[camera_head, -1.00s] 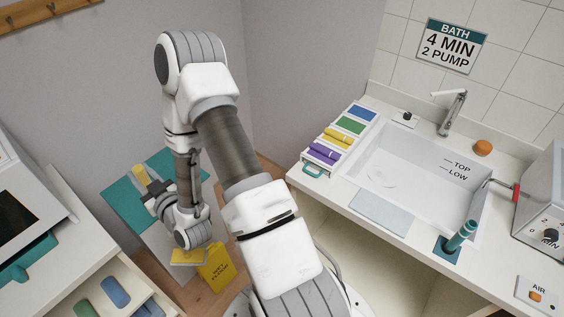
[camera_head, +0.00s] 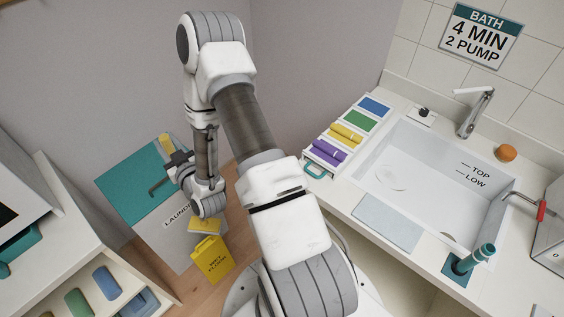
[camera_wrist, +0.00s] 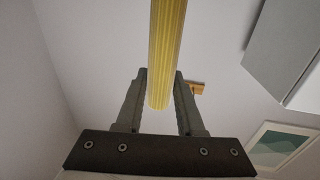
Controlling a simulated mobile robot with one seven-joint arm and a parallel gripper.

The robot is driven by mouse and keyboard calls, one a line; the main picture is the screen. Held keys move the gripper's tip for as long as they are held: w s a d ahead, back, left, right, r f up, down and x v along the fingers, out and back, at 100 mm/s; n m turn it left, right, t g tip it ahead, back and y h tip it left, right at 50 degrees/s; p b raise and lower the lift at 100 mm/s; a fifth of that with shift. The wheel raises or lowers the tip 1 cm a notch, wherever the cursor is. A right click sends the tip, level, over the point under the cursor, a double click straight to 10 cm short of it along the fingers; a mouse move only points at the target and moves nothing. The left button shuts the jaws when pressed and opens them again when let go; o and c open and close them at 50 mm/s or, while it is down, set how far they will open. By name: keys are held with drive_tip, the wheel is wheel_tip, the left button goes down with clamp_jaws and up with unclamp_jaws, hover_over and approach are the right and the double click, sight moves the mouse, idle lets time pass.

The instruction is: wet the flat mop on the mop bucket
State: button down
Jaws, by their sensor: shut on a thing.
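A yellow ribbed handle (camera_wrist: 168,55) stands between the fingers of my gripper (camera_wrist: 158,100) in the wrist view, and the gripper is shut on it. In the head view a short piece of the yellow handle (camera_head: 166,143) shows above my gripper (camera_head: 177,161), over the teal-topped laundry bin. The rest of the handle is hidden by my arm. A flat yellow piece (camera_head: 205,226) shows below my wrist, beside the sign; I cannot tell whether it is the mop's head or part of a bucket. No mop bucket can be clearly made out.
A yellow wet floor sign (camera_head: 212,259) stands by the laundry bin (camera_head: 122,186). A drawer of coloured items (camera_head: 130,277) is open at lower left. The counter with the white sink (camera_head: 410,190) fills the right. Some wooden floor (camera_head: 195,290) shows between.

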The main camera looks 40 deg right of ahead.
drive_tip(key=d+f+m+g+h+b, duration=0.3)
drive_tip(key=d+f+h+b, duration=0.3)
drive_tip(key=d+f+b, duration=0.8)
drive_tip(key=s+d+f+m+g+h+b, duration=0.1)
drive_tip(key=d+f+m+g+h+b, duration=0.3)
drive_tip(key=d+f+b, duration=1)
drive_tip(key=shift+s+d+f+m+h, duration=0.15)
drive_tip(key=shift+d+f+m+h, duration=0.5)
drive_tip(key=shift+d+f, duration=3.15)
drive_tip(key=shift+s+d+f+m+h, duration=0.1)
drive_tip(key=shift+d+f+m+h, duration=0.5)
drive_tip(key=shift+d+f, duration=3.2)
drive_tip(key=a+f, duration=0.2)
drive_tip(key=shift+a+f, duration=0.3)
drive_tip(key=shift+f+b, duration=0.55)
drive_tip(key=shift+b, duration=0.4)
wheel_tip(320, 180, up, 7)
drive_tip(key=p, duration=0.4)
